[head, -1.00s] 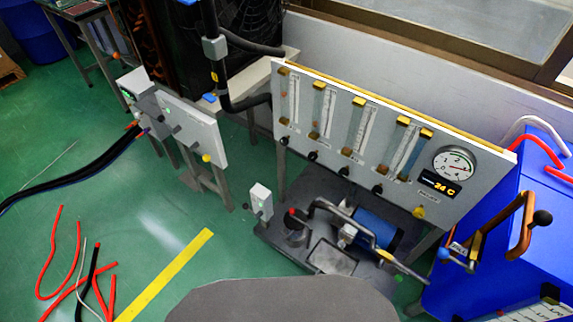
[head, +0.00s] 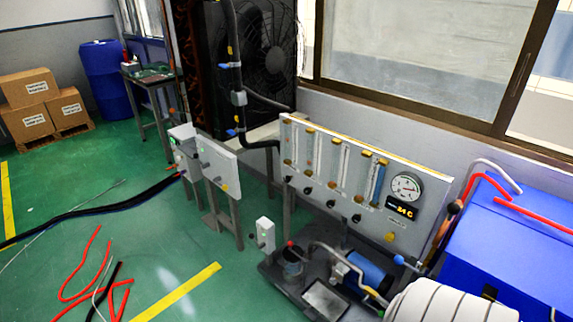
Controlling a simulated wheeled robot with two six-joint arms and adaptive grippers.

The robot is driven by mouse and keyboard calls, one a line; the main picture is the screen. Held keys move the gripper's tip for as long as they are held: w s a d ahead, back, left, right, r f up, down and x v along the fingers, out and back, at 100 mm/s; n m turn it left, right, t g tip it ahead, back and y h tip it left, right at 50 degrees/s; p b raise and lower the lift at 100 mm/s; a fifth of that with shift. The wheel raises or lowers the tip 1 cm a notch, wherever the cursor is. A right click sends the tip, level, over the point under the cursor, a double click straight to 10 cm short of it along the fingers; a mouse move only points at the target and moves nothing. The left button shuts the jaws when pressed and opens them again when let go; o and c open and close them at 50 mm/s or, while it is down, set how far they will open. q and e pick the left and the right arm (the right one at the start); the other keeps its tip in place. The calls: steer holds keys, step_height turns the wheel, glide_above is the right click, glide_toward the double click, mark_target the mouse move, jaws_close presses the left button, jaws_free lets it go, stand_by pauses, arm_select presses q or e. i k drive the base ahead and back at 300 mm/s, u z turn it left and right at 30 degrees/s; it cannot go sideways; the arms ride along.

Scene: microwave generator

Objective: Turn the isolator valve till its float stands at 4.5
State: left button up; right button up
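A white flow meter panel (head: 413,236) stands right of centre in the head view. It carries several upright clear tubes with scales; the rightmost tube (head: 379,184) looks blue. Black knobs (head: 332,203) sit in a row below the tubes, and a yellow knob (head: 390,237) is at the lower right. I cannot read the labels, so I cannot tell which knob is the isolator valve. The floats and scale numbers are too small to read. Neither of my grippers is in view.
A round gauge (head: 406,187) and a temperature display (head: 401,210) are on the panel's right. A pump set with a blue motor (head: 369,274) stands below it. A blue tank (head: 520,245) is at right. Cables lie on the green floor at left.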

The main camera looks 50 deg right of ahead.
mark_target(307, 191)
steer(key=u, duration=0.05)
steer(key=i, duration=1.55)
steer(key=z, duration=0.3)
steer(key=i, duration=1.2)
steer(key=z, duration=1.2)
steer(key=i, duration=0.75)
steer(key=z, duration=0.9)
